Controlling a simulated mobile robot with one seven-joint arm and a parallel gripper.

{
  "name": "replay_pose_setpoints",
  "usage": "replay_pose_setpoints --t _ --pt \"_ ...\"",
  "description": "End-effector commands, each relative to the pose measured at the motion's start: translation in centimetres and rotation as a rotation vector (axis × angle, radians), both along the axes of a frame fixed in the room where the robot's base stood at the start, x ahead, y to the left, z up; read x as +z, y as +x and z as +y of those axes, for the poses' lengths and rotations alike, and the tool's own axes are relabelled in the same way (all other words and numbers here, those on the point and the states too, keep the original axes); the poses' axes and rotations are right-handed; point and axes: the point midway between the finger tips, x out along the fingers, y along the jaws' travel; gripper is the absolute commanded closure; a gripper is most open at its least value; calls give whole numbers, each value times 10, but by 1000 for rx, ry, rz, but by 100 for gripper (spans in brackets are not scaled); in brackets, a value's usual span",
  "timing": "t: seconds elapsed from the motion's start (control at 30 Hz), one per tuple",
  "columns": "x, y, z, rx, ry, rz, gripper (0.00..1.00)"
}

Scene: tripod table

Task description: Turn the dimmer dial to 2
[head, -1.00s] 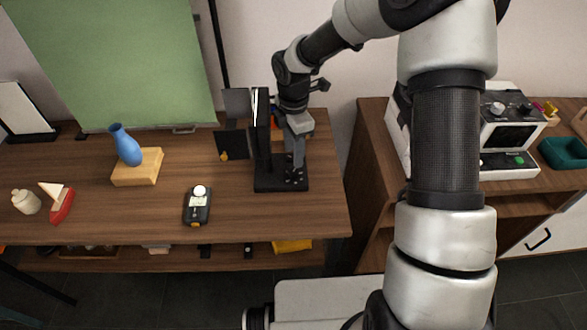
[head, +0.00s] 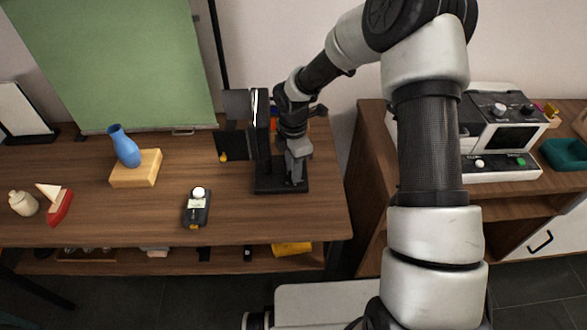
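A black studio lamp with open flaps (head: 262,130) stands upright on the right part of the wooden table, on a flat black base (head: 268,187). My gripper (head: 296,180) points down over the right part of this base, just right of the lamp's upright body. Its fingertips are at or very close to the base top; I cannot tell if they touch anything. The dimmer dial cannot be made out; the gripper covers that part of the base. The fingers are too small and overlapped to show whether they are open or shut.
On the table (head: 240,225) stand a light meter (head: 196,209), a blue vase (head: 124,146) on a wooden block (head: 148,170), a toy boat (head: 58,207) and a small jar (head: 22,203). A white device with knobs (head: 500,172) stands on the right cabinet.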

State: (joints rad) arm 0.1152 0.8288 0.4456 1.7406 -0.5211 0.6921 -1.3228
Motion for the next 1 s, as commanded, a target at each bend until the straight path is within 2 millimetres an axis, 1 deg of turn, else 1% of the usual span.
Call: replay_pose_setpoints --t 0.17,0.37,0.57,1.0 --pt "0 0 0 -4 0 0 100" --pt "0 0 0 -52 0 0 100" --pt "0 0 0 -172 -1 0 100" --pt "0 0 0 -506 -2 -1 100"
